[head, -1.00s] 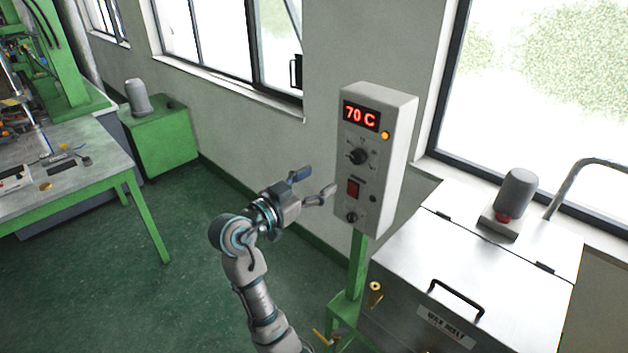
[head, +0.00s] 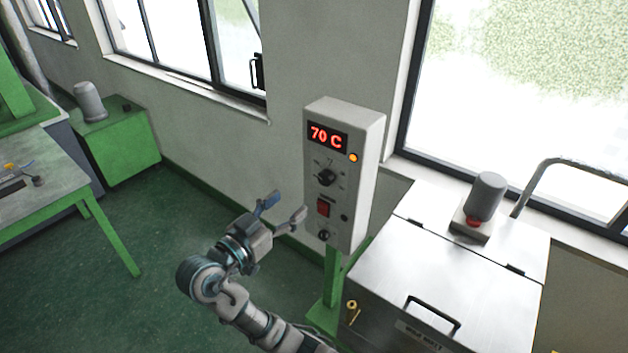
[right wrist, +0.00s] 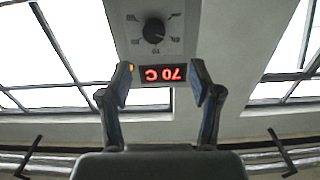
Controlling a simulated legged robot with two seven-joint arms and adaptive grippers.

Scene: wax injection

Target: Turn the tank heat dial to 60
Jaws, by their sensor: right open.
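The control box (head: 350,195) stands on a green post, and its red display (head: 327,136) reads 70 C. The black heat dial (head: 326,177) is below the display, above a red switch (head: 323,207) and a smaller black knob (head: 323,235). My right gripper (head: 284,207) is open and empty, to the left of the box and apart from it. In the right wrist view the box appears upside down; the display (right wrist: 164,74) shows between the open fingers and the dial (right wrist: 154,31) beyond them. My left gripper is not in view.
The metal wax tank (head: 440,290) with a black handle stands right of the box. A grey cylinder on a base (head: 484,205) sits on it. A green table (head: 45,185) and a green cabinet (head: 120,140) are at left. The floor between is clear.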

